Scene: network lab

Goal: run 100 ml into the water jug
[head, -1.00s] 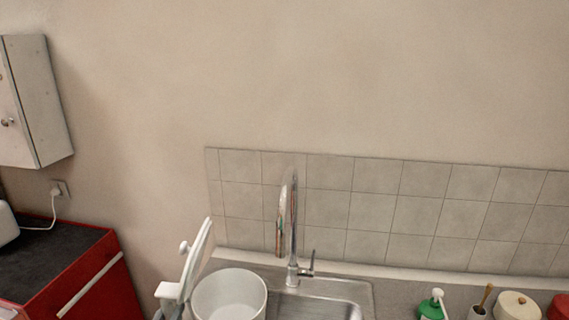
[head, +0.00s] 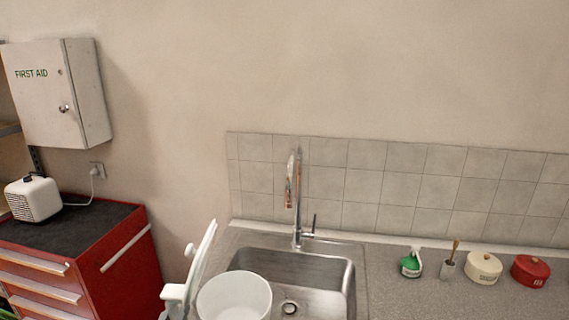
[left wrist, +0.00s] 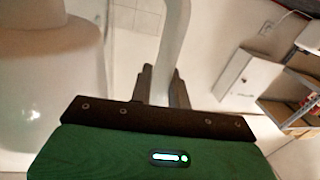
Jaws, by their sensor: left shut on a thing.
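The white water jug (head: 235,297) shows its open round mouth at the bottom of the head view, over the sink's near left part. Its lid (head: 204,256) stands raised at the left, with a small knob. I see no water inside. In the left wrist view the jug's body (left wrist: 45,70) fills the left side. My left gripper (left wrist: 160,88) is shut on the jug's white handle (left wrist: 175,40). The tap (head: 297,200) stands behind the sink, with a lever on its right. The jug's mouth is nearer and left of the spout; no stream shows. My right gripper is not in view.
The steel sink (head: 335,272) has a drain (head: 290,307). To its right on the counter stand a green bottle (head: 411,263), a brush in a holder (head: 448,268), a cream pot (head: 484,267) and a red pot (head: 530,270). A red cabinet (head: 125,255) stands left.

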